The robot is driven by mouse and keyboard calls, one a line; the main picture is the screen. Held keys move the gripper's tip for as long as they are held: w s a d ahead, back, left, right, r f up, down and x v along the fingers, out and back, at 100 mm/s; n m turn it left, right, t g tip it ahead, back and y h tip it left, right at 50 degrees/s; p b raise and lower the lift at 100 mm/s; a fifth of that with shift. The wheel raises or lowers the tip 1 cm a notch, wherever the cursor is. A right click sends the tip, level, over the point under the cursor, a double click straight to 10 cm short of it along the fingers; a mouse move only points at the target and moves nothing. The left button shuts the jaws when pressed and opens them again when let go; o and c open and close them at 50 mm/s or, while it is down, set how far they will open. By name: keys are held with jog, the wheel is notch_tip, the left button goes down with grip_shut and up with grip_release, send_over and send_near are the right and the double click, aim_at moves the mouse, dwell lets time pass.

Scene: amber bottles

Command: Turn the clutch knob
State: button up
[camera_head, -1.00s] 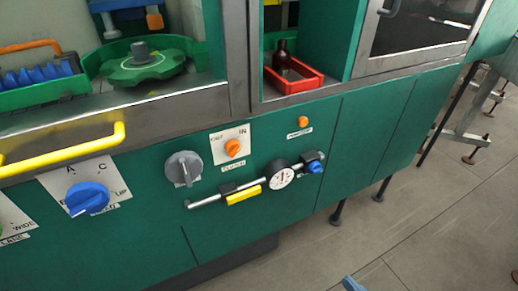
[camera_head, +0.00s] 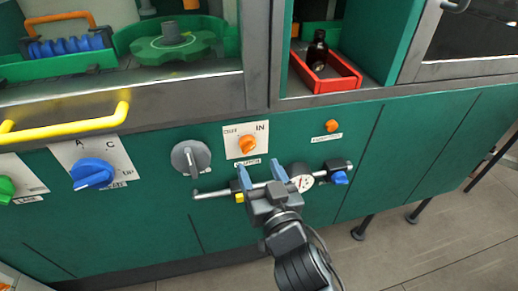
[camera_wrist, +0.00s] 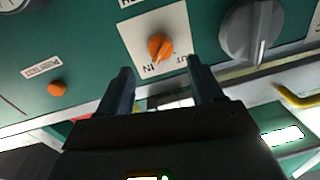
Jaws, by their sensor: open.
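The clutch knob (camera_head: 248,145) is a small orange knob on a white plate marked OUT and IN, on the green front panel. A label saying CLUTCH sits under it. In the wrist view the orange knob (camera_wrist: 160,46) shows upside down, just beyond and between my two fingers. My gripper (camera_head: 261,172) is open and empty, its blue fingertips pointing up at the panel just below the plate. The fingers look apart from the knob. My gripper also shows in the wrist view (camera_wrist: 158,80).
A grey knob (camera_head: 190,158) is left of the clutch plate, and an orange button (camera_head: 332,126) is to the right. A pipe with a gauge (camera_head: 301,178) and blue valve (camera_head: 340,178) runs below. A blue selector (camera_head: 92,174) and yellow handle (camera_head: 70,124) are further left.

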aim_at(250, 150)
jog(key=p+x, duration=0.1)
jog(key=x, duration=0.4)
jog(key=shift+w+r+p, duration=0.1)
jog(key=shift+r+p, duration=0.05)
jog(key=shift+p, duration=0.2)
jog(key=shift+x, duration=0.85)
jog(key=shift+a, duration=0.1)
jog(key=c, duration=1.1)
jog(key=shift+o, duration=0.2)
